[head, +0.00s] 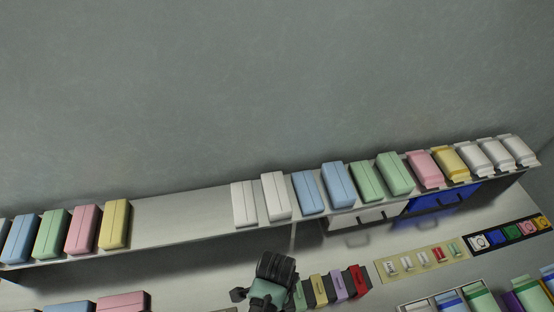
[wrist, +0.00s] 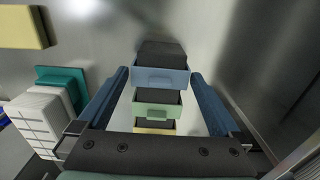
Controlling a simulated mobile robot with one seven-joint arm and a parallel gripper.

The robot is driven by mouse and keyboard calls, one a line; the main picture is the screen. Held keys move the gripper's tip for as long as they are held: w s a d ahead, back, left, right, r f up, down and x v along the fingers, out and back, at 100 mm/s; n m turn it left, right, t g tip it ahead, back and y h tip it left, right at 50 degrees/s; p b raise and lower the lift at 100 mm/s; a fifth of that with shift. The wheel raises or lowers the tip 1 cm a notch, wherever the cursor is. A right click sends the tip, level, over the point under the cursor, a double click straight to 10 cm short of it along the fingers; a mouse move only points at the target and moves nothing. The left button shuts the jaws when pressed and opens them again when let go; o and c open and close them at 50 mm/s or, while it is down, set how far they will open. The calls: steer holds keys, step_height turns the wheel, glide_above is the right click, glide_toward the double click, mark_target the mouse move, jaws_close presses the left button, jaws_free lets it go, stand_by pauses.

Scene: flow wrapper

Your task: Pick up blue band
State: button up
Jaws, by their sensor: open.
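The blue band (wrist: 160,77) is wrapped around a dark block at the far end of a row of banded blocks in the wrist view. My gripper (wrist: 160,84) is open, with one blue-grey finger to the left of the band and the other to the right. I see a gap on each side; how far the fingertips reach down beside it I cannot tell. In the head view my gripper (head: 268,285) is at the bottom centre, at the left end of the row, and the blue band is hidden there.
A green band (wrist: 158,109) and a yellow band (wrist: 155,131) sit close behind the blue one. The head view also shows a purple band (head: 339,285) and a red band (head: 357,280). A teal object (wrist: 62,82) and white block (wrist: 40,115) lie left.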

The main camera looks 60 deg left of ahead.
steer(key=shift+w+f, duration=0.1)
steer(key=shift+f, duration=1.7)
steer(key=c, duration=1)
